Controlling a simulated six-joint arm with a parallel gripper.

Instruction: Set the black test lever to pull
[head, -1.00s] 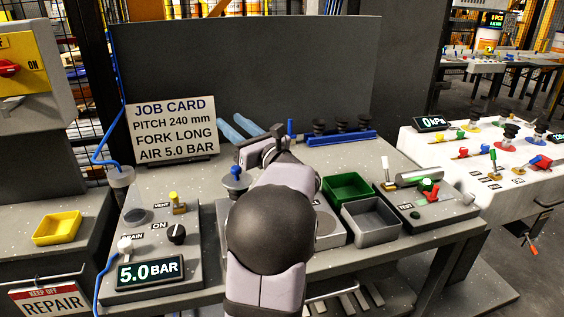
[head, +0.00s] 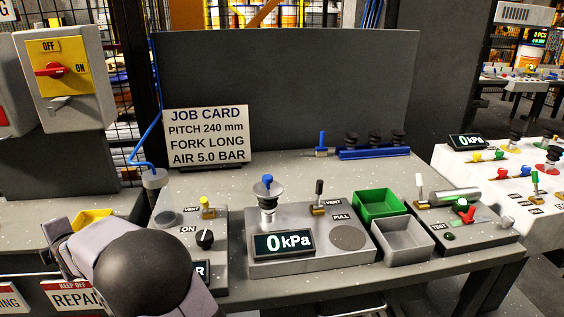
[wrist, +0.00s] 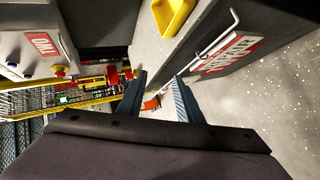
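The black test lever (head: 319,188) stands nearly upright on a brass base on the grey gauge box (head: 290,262), in the head view. Its base is beside the VENT label, with the PULL label (head: 341,216) nearer the front. The box's display (head: 284,244) reads 0 kPa. A blue-topped suction cup (head: 267,192) stands on it, left of the lever. In the wrist view my gripper (wrist: 160,88) has its two fingers apart with nothing between them, over the floor and left-hand cabinets. It is well left of the lever; its fingertips are not clear in the head view.
Green (head: 380,203) and grey (head: 403,240) bins stand right of the gauge box. A TEST panel (head: 465,225) with a white lever and red valve is farther right. A regulator box with a black knob (head: 204,239) is left. A yellow tray (wrist: 171,14) shows in the wrist view.

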